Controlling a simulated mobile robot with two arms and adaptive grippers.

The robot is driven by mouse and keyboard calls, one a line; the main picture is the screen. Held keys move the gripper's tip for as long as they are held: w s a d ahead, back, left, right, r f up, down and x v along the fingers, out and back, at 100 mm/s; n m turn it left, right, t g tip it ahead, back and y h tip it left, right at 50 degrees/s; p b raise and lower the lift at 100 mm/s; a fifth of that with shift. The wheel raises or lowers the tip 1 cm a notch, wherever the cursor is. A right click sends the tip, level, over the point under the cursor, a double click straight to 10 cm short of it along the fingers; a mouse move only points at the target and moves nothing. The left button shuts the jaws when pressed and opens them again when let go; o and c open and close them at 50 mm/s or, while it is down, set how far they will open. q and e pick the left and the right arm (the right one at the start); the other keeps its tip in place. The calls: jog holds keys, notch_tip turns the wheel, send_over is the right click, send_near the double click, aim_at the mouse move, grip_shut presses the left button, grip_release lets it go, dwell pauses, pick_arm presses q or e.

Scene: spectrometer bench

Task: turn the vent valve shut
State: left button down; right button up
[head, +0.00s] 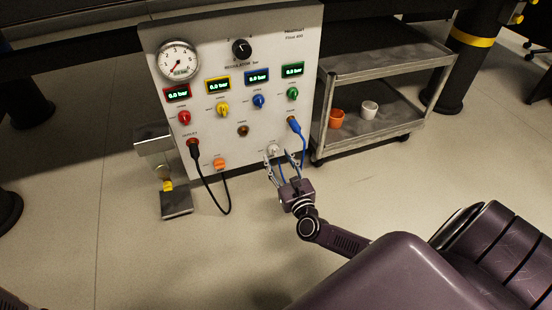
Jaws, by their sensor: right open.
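A grey-white panel (270,100) stands upright with rows of knobs. A white knob (273,149) sits low on it, right of centre; it looks like the vent valve, but its label is too small to read. My right gripper (279,162) is open just in front of and below this knob, its fingers pointing up at the panel. The fingers partly cover the area around the knob. I cannot tell whether they touch it, nor which way the knob is turned. My left gripper is not in view.
A blue plug and cable (296,126) hang close to the right of the gripper. A black cable (210,190) loops at the left, by an orange knob (219,163). A metal stand (176,201) is at the left. A cart (385,125) with two cups is at the right.

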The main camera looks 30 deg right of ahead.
jog(key=shift+x, duration=1.2)
grip_shut()
